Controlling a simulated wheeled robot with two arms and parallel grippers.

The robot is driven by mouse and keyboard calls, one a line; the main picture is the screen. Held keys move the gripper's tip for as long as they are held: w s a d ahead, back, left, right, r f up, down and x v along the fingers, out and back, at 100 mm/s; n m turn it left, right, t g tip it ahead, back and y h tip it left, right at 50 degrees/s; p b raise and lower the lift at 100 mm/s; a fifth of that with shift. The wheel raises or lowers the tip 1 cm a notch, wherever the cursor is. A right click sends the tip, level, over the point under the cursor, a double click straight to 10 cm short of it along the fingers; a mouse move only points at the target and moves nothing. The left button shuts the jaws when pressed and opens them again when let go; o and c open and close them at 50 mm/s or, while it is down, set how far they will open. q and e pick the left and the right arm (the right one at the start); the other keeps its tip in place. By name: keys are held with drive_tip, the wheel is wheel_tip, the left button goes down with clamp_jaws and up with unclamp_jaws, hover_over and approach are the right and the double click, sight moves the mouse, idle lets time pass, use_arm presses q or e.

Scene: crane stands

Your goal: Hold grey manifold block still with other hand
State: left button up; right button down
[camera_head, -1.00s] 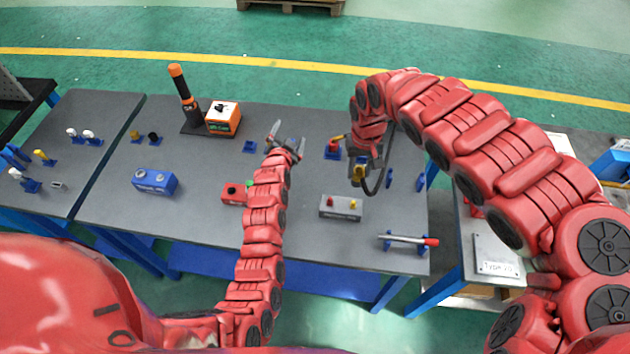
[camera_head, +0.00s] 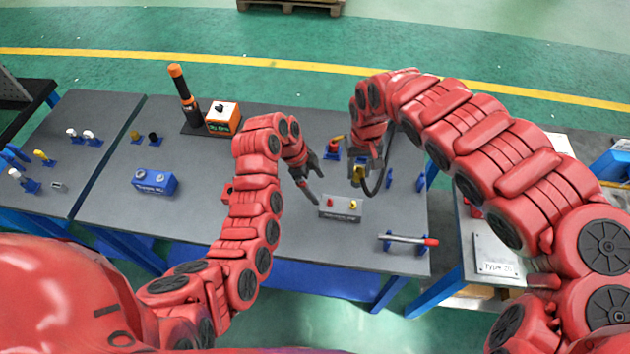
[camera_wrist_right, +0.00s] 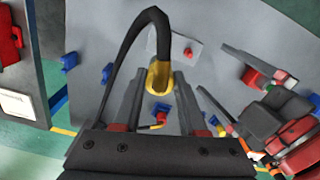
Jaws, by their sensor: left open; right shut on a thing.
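The grey manifold block (camera_head: 341,214) sits on the dark table with a red and a yellow fitting on top. It also shows at the top of the right wrist view (camera_wrist_right: 172,47), partly covered by the hose. My left gripper (camera_head: 320,188) is open beside the block's left end in the head view, with a fingertip close to it. Contact cannot be told. In the right wrist view the left gripper's fingers (camera_wrist_right: 214,70) are spread. My right gripper (camera_head: 361,176) is shut on a yellow connector (camera_wrist_right: 160,76) with a black hose (camera_wrist_right: 126,42), above and behind the block.
A blue block (camera_head: 155,182), an orange box (camera_head: 223,119) and a black-orange cylinder (camera_head: 183,92) stand to the left. A red-handled tool (camera_head: 410,239) rests on blue holders at front right. Blue brackets stand near the right edge. The table in front of the block is clear.

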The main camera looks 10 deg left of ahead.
sight(328, 202)
use_arm(q)
drive_tip(key=x, duration=1.1)
drive_tip(key=shift+d+f, duration=0.15)
drive_tip(key=shift+f, duration=0.05)
clamp_jaws()
idle(1.0)
